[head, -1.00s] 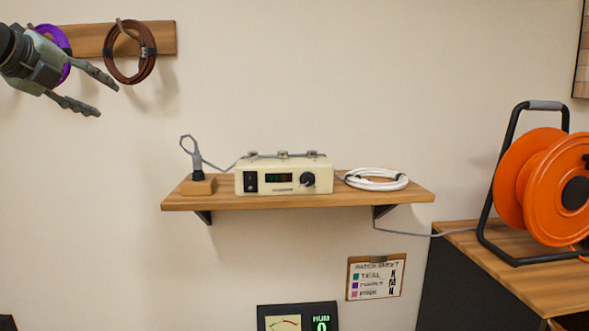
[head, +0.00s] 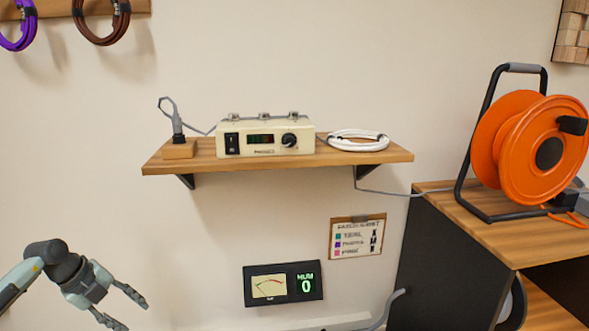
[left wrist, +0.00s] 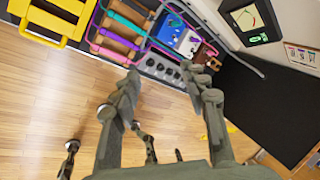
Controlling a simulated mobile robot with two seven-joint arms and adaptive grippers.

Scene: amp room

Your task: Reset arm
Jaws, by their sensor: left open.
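My left gripper (head: 133,314) is low at the left of the head view, its two fingers apart with nothing between them. In the left wrist view my left gripper (left wrist: 162,76) is also open and empty, its fingers in front of the wooden floor and the lower edge of a pedal board. The gripper touches nothing that I can see. My right gripper does not show.
A wall shelf (head: 350,158) holds a cream amplifier box (head: 265,138) and a white cable coil (head: 358,140). A meter panel (head: 283,284) reads 0. An orange cable reel (head: 510,150) stands on a bench at right. The left wrist view shows a pedal board (left wrist: 165,65) and yellow stool (left wrist: 45,25).

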